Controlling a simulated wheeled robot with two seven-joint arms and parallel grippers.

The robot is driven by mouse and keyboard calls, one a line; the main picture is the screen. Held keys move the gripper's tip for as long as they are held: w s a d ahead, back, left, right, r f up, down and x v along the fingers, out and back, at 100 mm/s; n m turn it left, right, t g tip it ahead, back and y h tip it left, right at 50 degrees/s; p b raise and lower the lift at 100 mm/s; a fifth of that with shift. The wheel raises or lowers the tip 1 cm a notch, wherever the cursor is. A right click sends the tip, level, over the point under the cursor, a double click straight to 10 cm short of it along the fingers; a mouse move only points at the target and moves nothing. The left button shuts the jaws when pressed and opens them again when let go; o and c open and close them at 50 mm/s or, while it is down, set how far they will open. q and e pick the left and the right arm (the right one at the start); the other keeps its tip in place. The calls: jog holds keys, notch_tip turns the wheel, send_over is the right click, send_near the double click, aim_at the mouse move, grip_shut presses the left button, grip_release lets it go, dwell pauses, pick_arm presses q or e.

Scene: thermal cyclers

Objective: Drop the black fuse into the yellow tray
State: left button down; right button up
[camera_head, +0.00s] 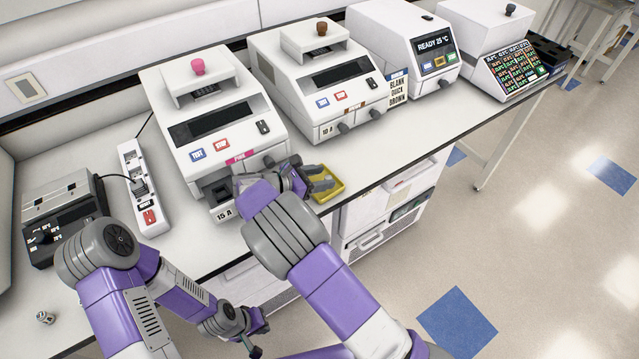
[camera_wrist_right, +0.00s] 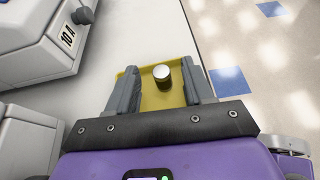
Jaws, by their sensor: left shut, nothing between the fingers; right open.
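The yellow tray (camera_head: 329,190) sits on the bench near its front edge, partly hidden by my right gripper (camera_head: 317,180). In the right wrist view my right gripper (camera_wrist_right: 160,70) is open over the tray (camera_wrist_right: 144,97), one finger on each side. A small cylinder with a silver end and dark side, looking like the black fuse (camera_wrist_right: 162,76), shows between the fingers, apart from both, against the yellow. I cannot tell whether it rests in the tray or is above it. My left gripper (camera_head: 254,346) is shut and empty, low before the bench.
A thermal cycler with a pink knob (camera_head: 198,98) stands left of the tray, another (camera_head: 318,75) behind it. A power strip (camera_head: 143,187), a dark device (camera_head: 67,215) and a small metal-ended piece (camera_head: 45,317) are at left. Floor lies beyond the bench edge.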

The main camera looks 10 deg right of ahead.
jog(key=v, duration=0.6)
jog(key=shift+s+a+r+p, duration=0.1)
jog(key=shift+a+r+p, duration=0.05)
jog(key=shift+a+p, duration=0.15)
jog(key=shift+d, duration=0.1)
